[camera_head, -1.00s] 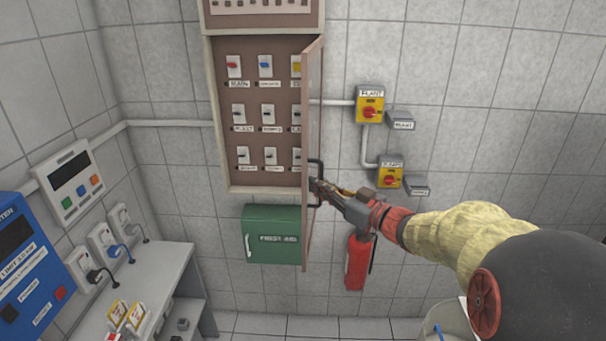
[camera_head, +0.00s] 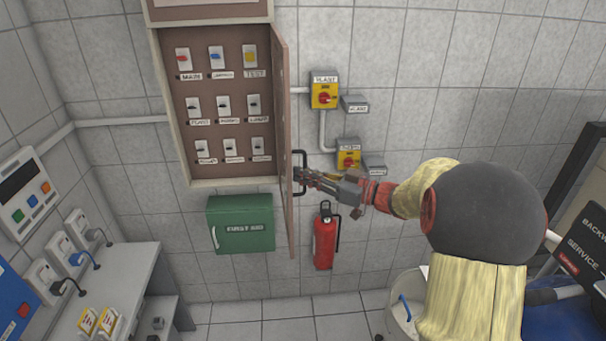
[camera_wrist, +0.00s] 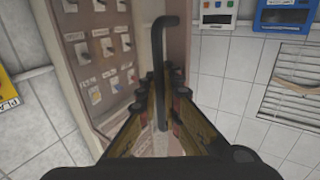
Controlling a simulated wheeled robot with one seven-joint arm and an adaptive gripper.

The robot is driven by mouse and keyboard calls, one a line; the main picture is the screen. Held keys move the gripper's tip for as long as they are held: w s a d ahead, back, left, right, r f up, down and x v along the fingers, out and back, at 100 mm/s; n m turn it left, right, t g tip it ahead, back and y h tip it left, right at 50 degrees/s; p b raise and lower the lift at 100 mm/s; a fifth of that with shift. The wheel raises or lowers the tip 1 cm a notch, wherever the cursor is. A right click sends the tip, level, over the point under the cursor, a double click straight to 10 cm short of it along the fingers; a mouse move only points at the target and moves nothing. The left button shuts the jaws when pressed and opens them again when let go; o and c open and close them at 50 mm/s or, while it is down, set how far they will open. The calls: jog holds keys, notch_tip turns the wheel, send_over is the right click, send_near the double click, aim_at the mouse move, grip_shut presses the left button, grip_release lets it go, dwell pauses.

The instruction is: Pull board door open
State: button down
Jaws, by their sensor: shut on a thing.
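The board door (camera_head: 284,150) is a brown panel hinged on the right side of the open wall board (camera_head: 163,110). It stands swung out, seen nearly edge-on. Its black bar handle (camera_head: 299,162) is on the door's right-facing side. My gripper (camera_head: 304,178) is shut on the handle. In the wrist view the upright dark handle (camera_wrist: 159,75) runs down between the fingers of my gripper (camera_wrist: 160,112). Inside the board are rows of labelled switches (camera_head: 222,104), all exposed. The exact finger contact is partly hidden by the fingers.
A green first aid box (camera_head: 240,224) hangs below the board, left of the door. A grey bench (camera_head: 110,290) is at lower left.

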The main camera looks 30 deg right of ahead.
jog(key=c, duration=2)
grip_release()
jog(key=v, duration=1.2)
